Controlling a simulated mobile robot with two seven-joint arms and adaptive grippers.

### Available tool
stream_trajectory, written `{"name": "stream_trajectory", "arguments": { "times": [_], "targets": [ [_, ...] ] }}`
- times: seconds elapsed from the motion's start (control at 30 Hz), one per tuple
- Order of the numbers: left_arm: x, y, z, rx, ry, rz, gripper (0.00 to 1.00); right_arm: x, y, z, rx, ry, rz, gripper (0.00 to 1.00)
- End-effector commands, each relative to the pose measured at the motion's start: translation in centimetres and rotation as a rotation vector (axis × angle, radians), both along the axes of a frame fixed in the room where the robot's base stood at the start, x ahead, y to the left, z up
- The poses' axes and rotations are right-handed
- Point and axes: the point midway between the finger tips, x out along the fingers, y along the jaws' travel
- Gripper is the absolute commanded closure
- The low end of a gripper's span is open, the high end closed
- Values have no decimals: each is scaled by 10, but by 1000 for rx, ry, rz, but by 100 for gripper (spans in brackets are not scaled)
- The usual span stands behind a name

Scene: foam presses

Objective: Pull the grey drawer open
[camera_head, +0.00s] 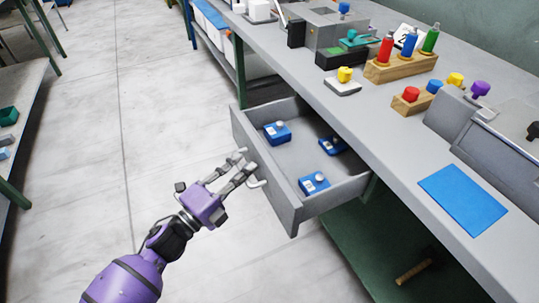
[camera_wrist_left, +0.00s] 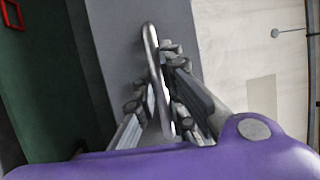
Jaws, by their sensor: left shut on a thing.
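The grey drawer (camera_head: 288,207) stands pulled out from under the grey workbench, with its inside open to view. Several blue blocks with pale knobs lie in it, one of them (camera_head: 314,183) near the front right. My purple left gripper (camera_head: 247,170) is at the drawer's front, its fingers shut on the bar handle (camera_head: 258,184). In the left wrist view the metal handle (camera_wrist_left: 152,60) runs between the two fingers, against the grey drawer front (camera_wrist_left: 120,45). My right gripper is not in view.
The workbench top (camera_head: 385,130) carries wooden racks with coloured bottles (camera_head: 400,68), a blue mat (camera_head: 462,199) and grey devices. A brown cylinder (camera_head: 413,271) lies below the bench. The pale floor (camera_head: 170,100) left of the drawer is clear. Another table (camera_head: 18,125) stands at the far left.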

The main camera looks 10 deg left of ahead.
Motion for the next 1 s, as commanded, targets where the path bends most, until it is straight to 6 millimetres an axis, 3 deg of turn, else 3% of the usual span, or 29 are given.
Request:
{"name": "stream_trajectory", "arguments": {
  "times": [0.2,0.5,1.0],
  "targets": [
    [-35,47,-2,-1,8,2,100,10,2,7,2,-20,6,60],
    [-64,87,-2,-3,7,1,100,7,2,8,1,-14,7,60],
    [-74,102,-2,-4,6,0,100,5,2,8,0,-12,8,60]
  ]
}}
